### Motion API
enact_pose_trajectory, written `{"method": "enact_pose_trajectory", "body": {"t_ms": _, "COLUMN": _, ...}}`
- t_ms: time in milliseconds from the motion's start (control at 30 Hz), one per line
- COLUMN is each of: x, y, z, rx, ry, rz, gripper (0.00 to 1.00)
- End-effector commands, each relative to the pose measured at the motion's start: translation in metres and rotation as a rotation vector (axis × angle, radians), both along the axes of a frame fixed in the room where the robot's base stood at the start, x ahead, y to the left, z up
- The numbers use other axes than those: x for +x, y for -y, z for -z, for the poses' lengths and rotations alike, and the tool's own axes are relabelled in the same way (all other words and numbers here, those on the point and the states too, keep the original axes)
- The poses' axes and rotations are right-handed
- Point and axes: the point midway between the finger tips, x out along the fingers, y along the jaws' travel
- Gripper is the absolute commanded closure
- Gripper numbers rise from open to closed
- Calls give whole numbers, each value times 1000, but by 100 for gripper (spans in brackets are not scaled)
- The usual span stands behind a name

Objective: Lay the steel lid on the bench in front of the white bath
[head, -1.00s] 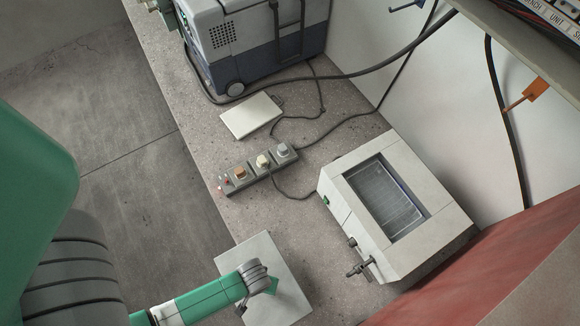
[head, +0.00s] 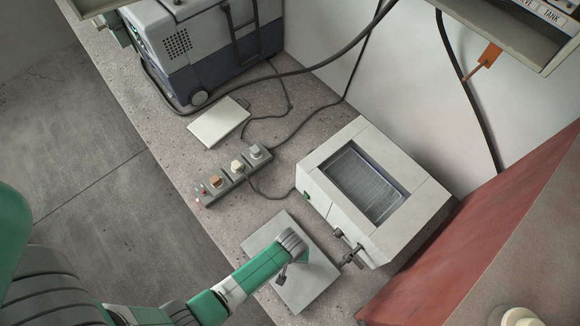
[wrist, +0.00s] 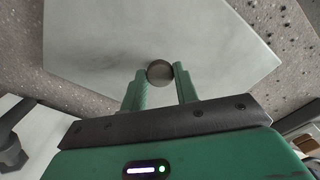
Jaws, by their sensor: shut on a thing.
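The steel lid (head: 314,284), a flat grey square plate, is at the bench's front side, before the white bath (head: 418,205) and near its drain tap (head: 350,256). My gripper (head: 301,258) is over the lid's middle. In the wrist view my gripper (wrist: 160,78) is shut on the round dark knob (wrist: 160,71) of the lid (wrist: 90,36). The lid looks about level and low over the bench; I cannot tell whether it touches. The bath's top is open, showing a mesh or rack inside. My arm hides part of the lid.
A power strip (head: 235,177) with plugs and a white flat box (head: 218,122) lie farther back. Cables run across the bench (head: 175,135). A red block (head: 470,240) is at the right.

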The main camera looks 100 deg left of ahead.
Motion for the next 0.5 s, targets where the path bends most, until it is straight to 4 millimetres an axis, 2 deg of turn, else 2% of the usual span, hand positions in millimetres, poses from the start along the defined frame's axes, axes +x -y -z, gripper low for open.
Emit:
{"method": "enact_pose_trajectory", "body": {"t_ms": 300, "x": 1, "y": -1, "z": 3, "rx": 2, "ry": 2, "rz": 0, "gripper": 100}}
{"method": "enact_pose_trajectory", "body": {"t_ms": 333, "x": 0, "y": -1, "z": 2, "rx": 1, "ry": 1, "rz": 0, "gripper": 64}}
{"method": "enact_pose_trajectory", "body": {"t_ms": 400, "x": 0, "y": -1, "z": 2, "rx": 1, "ry": 2, "rz": 0, "gripper": 51}}
{"method": "enact_pose_trajectory", "body": {"t_ms": 500, "x": 0, "y": 0, "z": 2, "rx": 1, "ry": 1, "rz": 0, "gripper": 48}}
